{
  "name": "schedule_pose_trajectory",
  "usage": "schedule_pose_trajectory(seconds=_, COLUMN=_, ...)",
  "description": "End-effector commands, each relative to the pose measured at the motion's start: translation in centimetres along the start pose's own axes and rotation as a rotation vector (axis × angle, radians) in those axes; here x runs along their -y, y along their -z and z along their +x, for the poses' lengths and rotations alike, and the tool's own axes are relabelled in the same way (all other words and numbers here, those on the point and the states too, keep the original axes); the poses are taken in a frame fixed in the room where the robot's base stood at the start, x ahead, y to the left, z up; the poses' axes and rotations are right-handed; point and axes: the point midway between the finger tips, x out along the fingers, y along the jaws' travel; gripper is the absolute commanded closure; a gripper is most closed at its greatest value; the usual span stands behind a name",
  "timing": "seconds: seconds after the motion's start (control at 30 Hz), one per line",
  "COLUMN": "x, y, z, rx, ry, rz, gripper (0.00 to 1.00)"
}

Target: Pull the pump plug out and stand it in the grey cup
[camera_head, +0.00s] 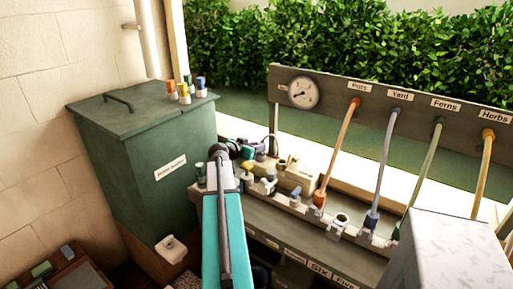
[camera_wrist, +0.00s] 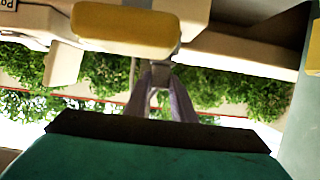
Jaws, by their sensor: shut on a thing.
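My gripper (camera_head: 246,153) is at the far end of my teal arm, over the back left of the bench. In the head view its jaws are small and partly hidden, and what they hold is not clear. I cannot tell whether either is the pump plug. A small dark round piece (camera_head: 281,163) on the bench is too small to identify as the grey cup.
A green lidded bin (camera_head: 150,135) stands left, with several coloured caps on it. Coloured hoses run from the labelled board (camera_head: 420,100) to the bench. A beige box (camera_head: 302,172) stands near my gripper. A large grey block (camera_head: 450,255) fills the lower right.

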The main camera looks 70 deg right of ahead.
Motion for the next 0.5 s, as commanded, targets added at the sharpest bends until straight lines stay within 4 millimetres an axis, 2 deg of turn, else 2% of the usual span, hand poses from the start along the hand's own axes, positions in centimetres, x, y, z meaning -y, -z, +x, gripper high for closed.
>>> schedule_pose_trajectory(seconds=0.5, x=0.02, y=-0.57, z=0.20, rx=0.000, ry=0.000, rz=0.000, gripper=1.00)
